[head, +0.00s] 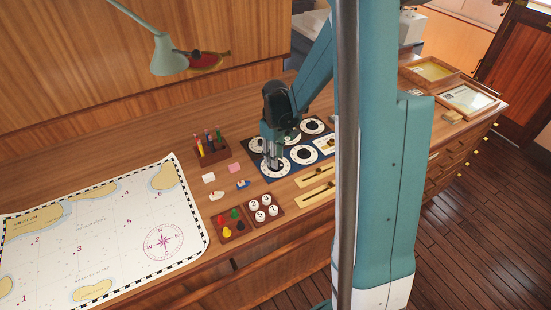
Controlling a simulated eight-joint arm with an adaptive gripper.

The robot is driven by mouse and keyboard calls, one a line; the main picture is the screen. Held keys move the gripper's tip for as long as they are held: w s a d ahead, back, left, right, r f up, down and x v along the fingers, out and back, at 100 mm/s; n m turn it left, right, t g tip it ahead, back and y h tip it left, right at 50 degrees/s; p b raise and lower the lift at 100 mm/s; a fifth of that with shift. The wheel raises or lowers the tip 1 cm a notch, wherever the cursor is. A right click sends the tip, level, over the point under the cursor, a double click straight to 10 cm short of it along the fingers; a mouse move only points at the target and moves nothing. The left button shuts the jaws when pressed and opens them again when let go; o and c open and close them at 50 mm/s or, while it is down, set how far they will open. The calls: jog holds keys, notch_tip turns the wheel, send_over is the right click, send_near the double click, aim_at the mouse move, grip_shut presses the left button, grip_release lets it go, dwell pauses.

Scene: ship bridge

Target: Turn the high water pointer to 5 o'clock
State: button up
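A dark panel (286,173) with several round white dials lies on the wooden counter. The labels and pointers are too small to read, so I cannot tell which dial is the high water one. My gripper (274,163) points down over the front-left dial (280,170) and hides part of it. I cannot tell whether its fingertips touch a pointer or how far apart they are. The front-middle dial (303,155) and the back-right dial (312,126) show clear of my gripper.
A chart (100,232) covers the counter's left side. A pen rack (211,155), small model boats (243,184), a tray of coloured pegs (230,225) and a tray of numbered discs (264,208) stand nearby. Brass-knobbed slide boards (315,177) lie in front. A lamp (168,55) hangs behind.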

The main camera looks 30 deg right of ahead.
jog(key=shift+f, duration=0.35)
jog(key=shift+c, duration=0.7)
jog(key=c, duration=0.8)
jog(key=shift+o, duration=0.2)
jog(key=shift+m+b, duration=0.4)
jog(key=shift+f+m+b, duration=0.1)
jog(key=shift+m+b, duration=0.7)
jog(key=shift+m, duration=0.4)
jog(key=shift+m+b, duration=0.6)
jog(key=shift+m, duration=0.6)
